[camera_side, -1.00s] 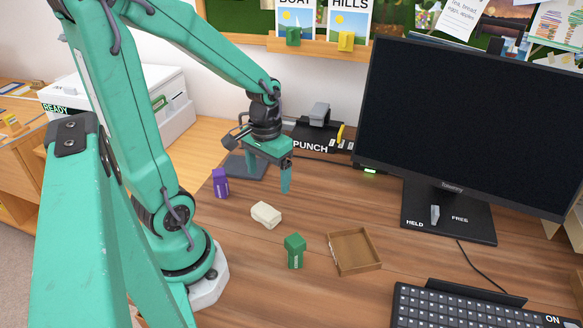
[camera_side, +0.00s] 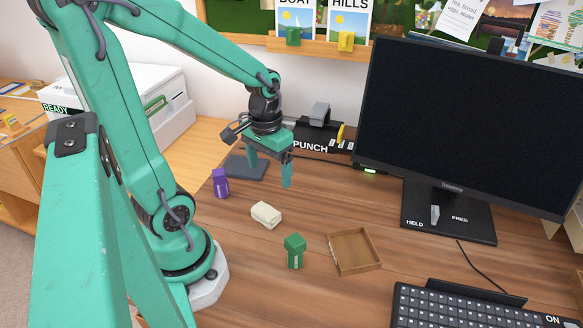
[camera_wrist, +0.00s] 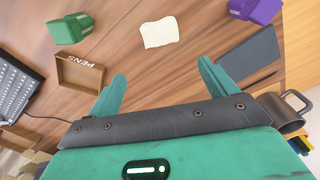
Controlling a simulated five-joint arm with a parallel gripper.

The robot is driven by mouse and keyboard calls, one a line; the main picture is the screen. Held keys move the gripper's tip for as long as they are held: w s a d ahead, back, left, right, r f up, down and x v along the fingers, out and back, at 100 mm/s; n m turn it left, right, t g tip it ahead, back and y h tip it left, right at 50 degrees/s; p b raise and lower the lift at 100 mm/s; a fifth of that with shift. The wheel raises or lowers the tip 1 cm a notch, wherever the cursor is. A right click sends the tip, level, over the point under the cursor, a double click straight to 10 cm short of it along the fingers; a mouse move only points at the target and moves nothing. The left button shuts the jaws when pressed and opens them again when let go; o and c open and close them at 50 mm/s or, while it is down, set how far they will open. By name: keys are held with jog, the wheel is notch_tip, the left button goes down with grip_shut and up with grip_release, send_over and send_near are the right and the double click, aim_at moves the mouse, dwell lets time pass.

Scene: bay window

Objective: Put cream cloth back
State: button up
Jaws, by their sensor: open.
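The cream cloth (camera_side: 266,215) lies folded on the wooden desk, between a purple block-like item and a green one. It also shows in the wrist view (camera_wrist: 160,32), ahead of my gripper and apart from it. My gripper (camera_side: 269,172) is open and empty above the desk, behind the cloth in the side view. Its two teal fingers stand wide apart in the wrist view (camera_wrist: 162,88). A dark flat pad (camera_side: 246,167) lies on the desk behind my gripper, and it shows at the right in the wrist view (camera_wrist: 248,57).
A purple item (camera_side: 220,183) stands left of the cloth, and a green item (camera_side: 294,251) stands in front of it. An open wooden tray (camera_side: 332,256) marked PENS sits to the right. The monitor (camera_side: 460,120), keyboard (camera_side: 470,310) and hole punch (camera_side: 318,135) stand around.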

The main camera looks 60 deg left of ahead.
jog(key=s+d+r+m+t, duration=0.1)
jog(key=d+r+m+t, duration=0.3)
jog(key=d+r, duration=0.4)
jog(key=shift+d+r+t, duration=0.3)
jog(key=shift+r+t, duration=0.4)
jog(key=shift+r, duration=1.15)
